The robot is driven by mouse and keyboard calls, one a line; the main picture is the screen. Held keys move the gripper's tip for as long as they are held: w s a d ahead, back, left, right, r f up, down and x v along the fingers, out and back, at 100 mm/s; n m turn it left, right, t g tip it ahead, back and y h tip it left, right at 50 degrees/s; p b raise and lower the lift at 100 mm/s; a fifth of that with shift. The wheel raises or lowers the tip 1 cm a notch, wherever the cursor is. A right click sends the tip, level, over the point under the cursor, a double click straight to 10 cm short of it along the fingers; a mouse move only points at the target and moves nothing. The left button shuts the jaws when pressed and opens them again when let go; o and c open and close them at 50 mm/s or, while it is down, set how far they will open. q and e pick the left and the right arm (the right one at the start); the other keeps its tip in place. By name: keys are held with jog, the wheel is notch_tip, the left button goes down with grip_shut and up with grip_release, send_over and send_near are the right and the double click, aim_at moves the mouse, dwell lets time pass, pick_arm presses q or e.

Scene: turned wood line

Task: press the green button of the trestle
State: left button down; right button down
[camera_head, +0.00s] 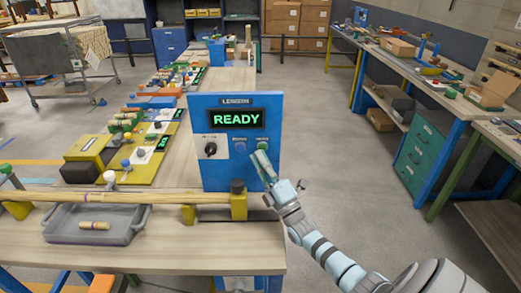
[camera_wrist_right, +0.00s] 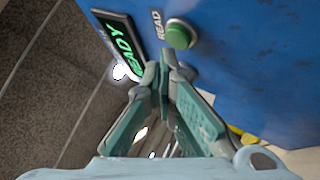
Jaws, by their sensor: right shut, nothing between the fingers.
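The blue panel (camera_head: 220,172) stands upright on the wooden bench, with a lit display (camera_head: 238,119) reading READY. Below the display are a black knob (camera_head: 210,148) and a blue button (camera_head: 240,146). The green button (camera_wrist_right: 180,34) shows clearly in the right wrist view, on the blue face beside the display; in the head view it is largely hidden around the fingertips. My right gripper (camera_head: 260,160) is shut and empty in front of the panel's right part. In its wrist view the fingertips (camera_wrist_right: 158,73) are near the button, but contact cannot be told. My left gripper is out of view.
A long wooden rod (camera_head: 150,197) lies across yellow supports at the panel's foot. A grey tray (camera_head: 70,224) holding a short wooden piece (camera_head: 94,226) is at the left. Another bench (camera_head: 400,62) stands at right, with open floor between.

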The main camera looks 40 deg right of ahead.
jog(key=shift+w+d, duration=0.15)
jog(key=shift+w, duration=0.05)
jog(key=shift+w+d+b, duration=0.25)
jog(key=shift+b, duration=0.05)
dwell(0.7)
jog(key=shift+s+a+p, duration=0.5)
jog(key=shift+s+p, duration=0.15)
jog(key=shift+p, duration=0.1)
jog(key=s+a+p, duration=0.1)
jog(key=s+p, duration=0.1)
jog(key=s+a+p, duration=0.1)
jog(key=s+a, duration=0.1)
jog(key=shift+p, duration=0.35)
dwell(0.5)
